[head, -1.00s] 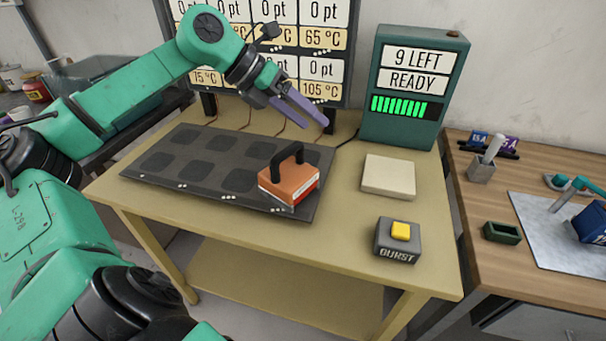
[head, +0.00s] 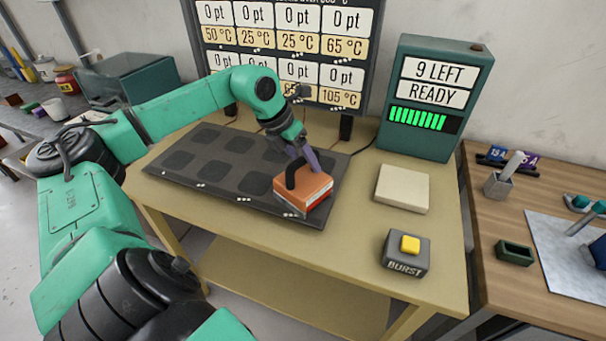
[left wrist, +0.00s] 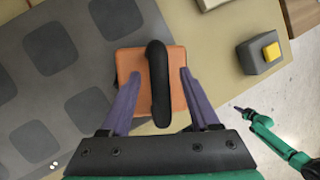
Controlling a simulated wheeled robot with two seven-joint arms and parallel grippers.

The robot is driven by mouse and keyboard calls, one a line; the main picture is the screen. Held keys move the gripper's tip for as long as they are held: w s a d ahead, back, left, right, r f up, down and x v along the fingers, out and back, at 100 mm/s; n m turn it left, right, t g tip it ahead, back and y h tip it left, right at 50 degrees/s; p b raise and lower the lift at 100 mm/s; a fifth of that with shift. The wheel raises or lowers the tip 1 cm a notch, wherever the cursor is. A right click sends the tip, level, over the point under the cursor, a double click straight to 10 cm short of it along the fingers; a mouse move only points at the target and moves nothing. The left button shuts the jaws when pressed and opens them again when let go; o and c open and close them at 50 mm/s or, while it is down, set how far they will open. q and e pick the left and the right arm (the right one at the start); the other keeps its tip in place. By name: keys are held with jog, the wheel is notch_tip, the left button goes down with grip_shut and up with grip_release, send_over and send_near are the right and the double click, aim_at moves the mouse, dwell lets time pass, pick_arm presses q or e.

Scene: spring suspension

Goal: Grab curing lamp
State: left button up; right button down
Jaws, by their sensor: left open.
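The curing lamp is an orange block (head: 306,190) with a black arched handle. It sits on the front right corner of the dark mat (head: 222,186) with grey squares. My left gripper (head: 304,160) is open at the lamp, pointing down from behind its handle. In the left wrist view, the gripper's purple fingers (left wrist: 158,88) stand one on each side of the black handle (left wrist: 157,82), over the orange body (left wrist: 138,62), with a gap on both sides. Whether the fingers touch the body, I cannot tell. My right gripper is not seen in the head view.
A grey box with a yellow button marked BURST (head: 405,255) stands at the table's front right. A cream pad (head: 402,188) lies behind it. A green display unit (head: 433,98) reads 9 LEFT, READY. A temperature board (head: 300,40) stands at the back.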

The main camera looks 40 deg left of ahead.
pick_arm(q)
jog(key=shift+w+f, duration=0.1)
jog(key=shift+f, duration=0.1)
grip_shut()
jog(key=shift+r, duration=0.1)
dwell(1.1)
